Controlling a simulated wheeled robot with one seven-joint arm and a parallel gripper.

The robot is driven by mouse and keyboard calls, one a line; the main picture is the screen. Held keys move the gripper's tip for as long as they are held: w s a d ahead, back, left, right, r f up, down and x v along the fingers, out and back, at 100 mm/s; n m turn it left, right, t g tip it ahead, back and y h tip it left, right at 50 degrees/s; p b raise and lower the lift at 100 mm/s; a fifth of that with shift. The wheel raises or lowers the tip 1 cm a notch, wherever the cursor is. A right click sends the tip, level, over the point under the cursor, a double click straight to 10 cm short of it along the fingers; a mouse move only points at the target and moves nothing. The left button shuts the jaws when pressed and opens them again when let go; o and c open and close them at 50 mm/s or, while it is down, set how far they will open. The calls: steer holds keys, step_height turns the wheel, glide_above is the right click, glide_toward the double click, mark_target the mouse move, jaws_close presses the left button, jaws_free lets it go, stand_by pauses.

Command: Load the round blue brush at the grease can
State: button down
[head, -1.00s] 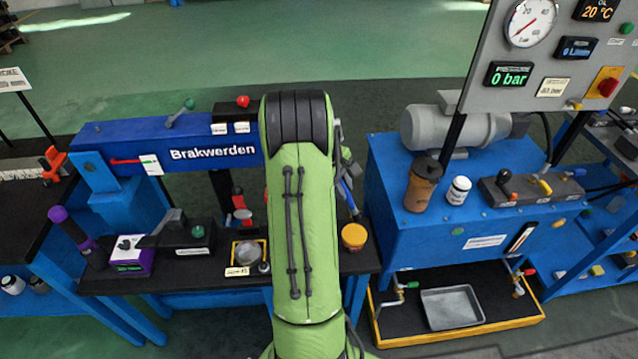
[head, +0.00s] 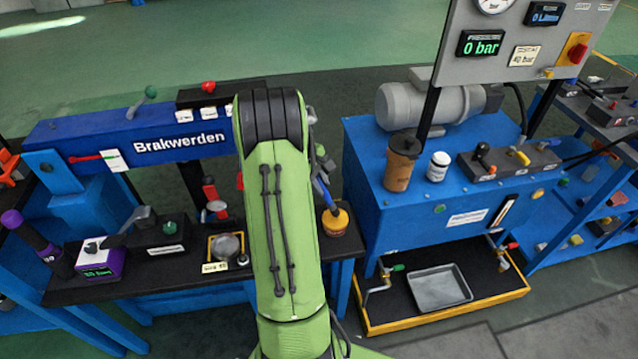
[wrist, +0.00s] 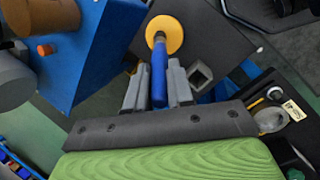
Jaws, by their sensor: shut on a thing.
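My gripper (wrist: 158,85) is shut on the blue handle of the round brush (wrist: 158,72). The brush points away from the gripper, with its far end over the round yellow grease can (wrist: 177,36). In the head view the blue brush (head: 324,192) slants down to the can (head: 336,224), which stands on the right end of the black bench top. The brush end overlaps the can's top there; how deep it goes in cannot be told. My green arm hides most of the gripper in the head view.
A round metal dish in a yellow frame (head: 227,246) sits left of my arm on the bench.

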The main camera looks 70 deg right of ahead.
steer(key=shift+f, duration=0.6)
stand_by(1.6)
step_height(320, 180, up, 7)
steer(key=p, duration=0.6)
steer(key=shift+r+p, duration=0.15)
steer(key=shift+p, duration=0.15)
